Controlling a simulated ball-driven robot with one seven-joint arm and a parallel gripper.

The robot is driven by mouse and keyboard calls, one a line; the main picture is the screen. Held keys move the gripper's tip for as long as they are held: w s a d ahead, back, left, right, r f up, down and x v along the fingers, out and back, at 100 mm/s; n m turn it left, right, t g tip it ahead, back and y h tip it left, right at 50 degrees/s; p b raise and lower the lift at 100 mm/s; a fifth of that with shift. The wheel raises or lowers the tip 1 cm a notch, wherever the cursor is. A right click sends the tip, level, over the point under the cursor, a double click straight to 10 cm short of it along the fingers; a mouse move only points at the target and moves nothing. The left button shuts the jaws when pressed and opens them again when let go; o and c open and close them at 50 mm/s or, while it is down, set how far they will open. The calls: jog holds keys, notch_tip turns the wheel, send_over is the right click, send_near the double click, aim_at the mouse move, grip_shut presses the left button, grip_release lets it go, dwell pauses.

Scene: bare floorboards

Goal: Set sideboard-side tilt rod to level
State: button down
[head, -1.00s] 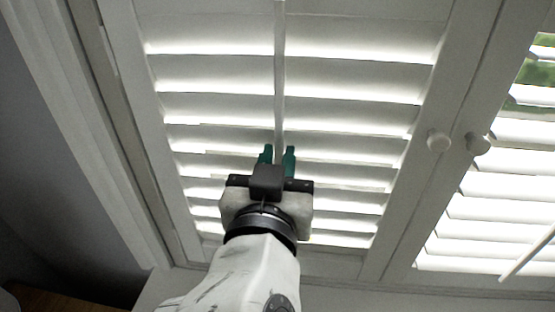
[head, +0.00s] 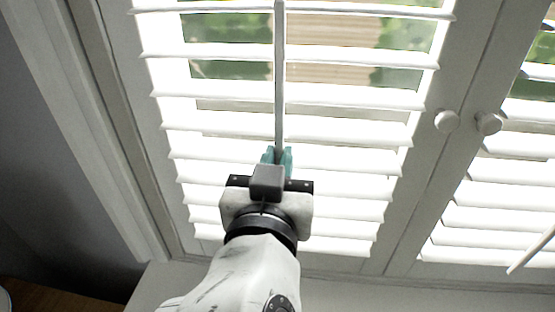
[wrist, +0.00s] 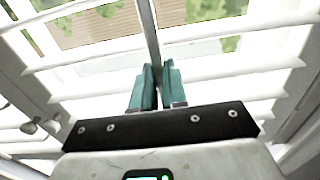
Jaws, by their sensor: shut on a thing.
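The tilt rod (head: 280,85) is a thin upright bar down the middle of the left shutter panel in the head view. It also shows in the wrist view (wrist: 148,30). My gripper (head: 277,157) is shut on the rod's lower part, with a teal finger on each side of it; the fingers show in the wrist view too (wrist: 156,80). The white louvers (head: 330,100) are turned open, nearly edge-on, with greenery and a brown wall or fence showing between them. The rod's bottom end is hidden behind my gripper.
Two round white knobs, one on the left panel (head: 446,121) and one on the right panel (head: 488,123), stand at the meeting stiles. The right panel has its own rod (head: 532,249). A wooden surface (head: 70,300) is at lower left.

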jog(key=c, duration=1.2)
grip_release()
jog(key=shift+o, duration=0.2)
jog(key=s+b, duration=0.2)
jog(key=s, duration=0.8)
jog(key=shift+s+a, duration=0.2)
jog(key=shift+s, duration=0.2)
